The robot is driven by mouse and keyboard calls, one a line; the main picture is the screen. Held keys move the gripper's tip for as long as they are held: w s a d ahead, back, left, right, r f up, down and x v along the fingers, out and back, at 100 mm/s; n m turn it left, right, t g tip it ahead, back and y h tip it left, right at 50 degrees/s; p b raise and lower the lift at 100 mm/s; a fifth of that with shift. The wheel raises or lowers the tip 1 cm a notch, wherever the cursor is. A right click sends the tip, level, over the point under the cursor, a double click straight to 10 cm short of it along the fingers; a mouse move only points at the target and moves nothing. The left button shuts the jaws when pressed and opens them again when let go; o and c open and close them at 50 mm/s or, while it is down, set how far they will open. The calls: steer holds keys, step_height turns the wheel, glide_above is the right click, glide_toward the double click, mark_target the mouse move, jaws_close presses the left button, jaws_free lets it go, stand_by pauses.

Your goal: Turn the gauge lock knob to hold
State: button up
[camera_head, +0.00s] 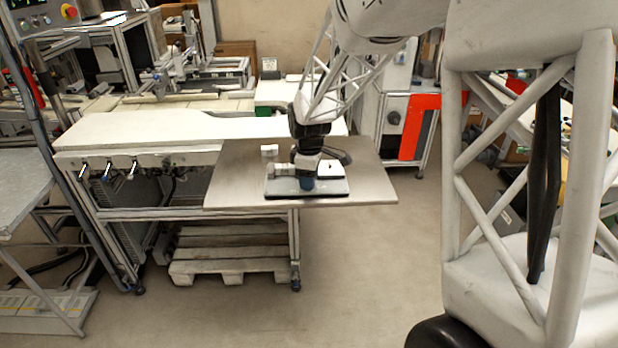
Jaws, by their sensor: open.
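A small device with a flat, pale base plate (333,187) and a dark lower edge lies on the grey-brown tabletop (235,188). A small light upright block (270,165) stands at its left end. My gripper (306,178) comes down from above over the middle of the device and is open. A dark blue part shows low down at the gripper's end. I cannot tell whether it is the lock knob or part of my gripper. The knob's setting and any contact with it are hidden or too small to see.
A long white workbench (150,130) stands behind and to the left, with a wooden pallet (225,258) beneath. A cabinet with a red panel (413,127) is behind to the right. The tabletop is bare around the device, and its front edge is close.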

steer(key=c, duration=0.6)
steer(key=shift+c, duration=0.2)
steer(key=shift+m, duration=0.4)
steer(key=m, duration=0.8)
steer(key=shift+m, duration=0.4)
steer(key=m, duration=0.4)
steer(key=shift+r+m, duration=0.1)
steer(key=shift+m, duration=2.1)
